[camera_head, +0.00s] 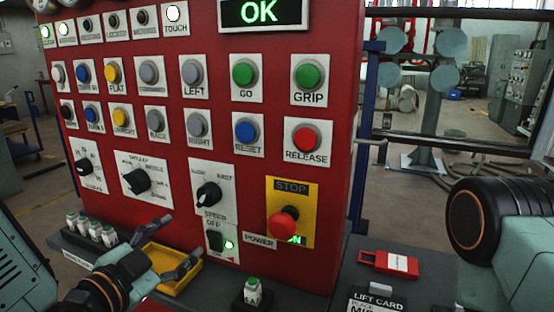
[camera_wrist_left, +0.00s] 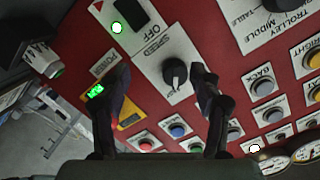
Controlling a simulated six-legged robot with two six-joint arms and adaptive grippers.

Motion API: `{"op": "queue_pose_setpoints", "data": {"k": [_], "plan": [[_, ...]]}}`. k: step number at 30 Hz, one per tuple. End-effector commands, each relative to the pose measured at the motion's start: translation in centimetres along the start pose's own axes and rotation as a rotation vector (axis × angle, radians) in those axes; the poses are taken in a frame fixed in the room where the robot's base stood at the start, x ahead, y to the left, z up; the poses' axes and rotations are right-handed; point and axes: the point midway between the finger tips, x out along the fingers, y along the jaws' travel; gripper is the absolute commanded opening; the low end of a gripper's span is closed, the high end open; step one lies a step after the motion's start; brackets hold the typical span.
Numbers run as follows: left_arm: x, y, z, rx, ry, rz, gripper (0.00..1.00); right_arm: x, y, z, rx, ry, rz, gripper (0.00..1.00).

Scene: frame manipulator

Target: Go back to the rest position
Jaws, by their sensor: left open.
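My left gripper (camera_head: 181,238) reaches in from the lower left, in front of the lower part of the red control panel (camera_head: 225,150). Its two dark fingers are spread apart with nothing between them. In the left wrist view the open gripper (camera_wrist_left: 160,73) faces the panel. The black speed knob (camera_wrist_left: 174,73) shows between its fingers, with a visible gap to each finger. In the head view the speed knob (camera_head: 208,194) is to the right of and above the fingertips. The right arm's dark joint shows at the right edge, but its gripper is out of view.
A yellow tray (camera_head: 192,279) lies under the left fingers. A red stop button (camera_head: 283,224) sticks out from the panel. A green OK display (camera_head: 263,12) is lit.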

Motion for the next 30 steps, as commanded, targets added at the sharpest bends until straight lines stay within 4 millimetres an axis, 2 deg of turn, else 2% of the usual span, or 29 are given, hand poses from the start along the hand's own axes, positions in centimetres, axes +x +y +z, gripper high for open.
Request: {"op": "queue_pose_setpoints", "data": {"k": [4, 8, 12, 14, 18, 21, 24, 27, 30], "plan": [[-0.5, 3.6, 5.5, -0.302, -0.236, 0.087, 0.64, 0.0, 0.0, 0.0, 0.0, 0.0, 0.0, 0.0], [-2.9, 8.3, 11.3, -0.546, -0.503, 0.135, 0.64, 0.0, 0.0, 0.0, 0.0, 0.0, 0.0, 0.0], [-6.9, 13.4, 16.8, -0.74, -0.787, 0.143, 0.64, 0.0, 0.0, 0.0, 0.0, 0.0, 0.0, 0.0], [-9.2, 15.6, 18.9, -0.803, -0.91, 0.138, 0.64, 0.0, 0.0, 0.0, 0.0, 0.0, 0.0, 0.0], [-15.4, 20.6, 22.9, -0.886, -1.188, 0.126, 0.64, 0.0, 0.0, 0.0, 0.0, 0.0, 0.0, 0.0], [-19.8, 23.6, 24.8, -0.868, -1.336, 0.148, 0.64, 0.0, 0.0, 0.0, 0.0, 0.0, 0.0, 0.0], [-22.7, 25.7, 25.7, -0.836, -1.412, 0.187, 0.64, 0.0, 0.0, 0.0, 0.0, 0.0, 0.0, 0.0], [-24.6, 27.0, 26.1, -0.818, -1.456, 0.217, 0.64, 0.0, 0.0, 0.0, 0.0, 0.0, 0.0, 0.0], [-25.5, 27.5, 26.3, -0.815, -1.475, 0.228, 0.64, 0.0, 0.0, 0.0, 0.0, 0.0, 0.0, 0.0]]}}
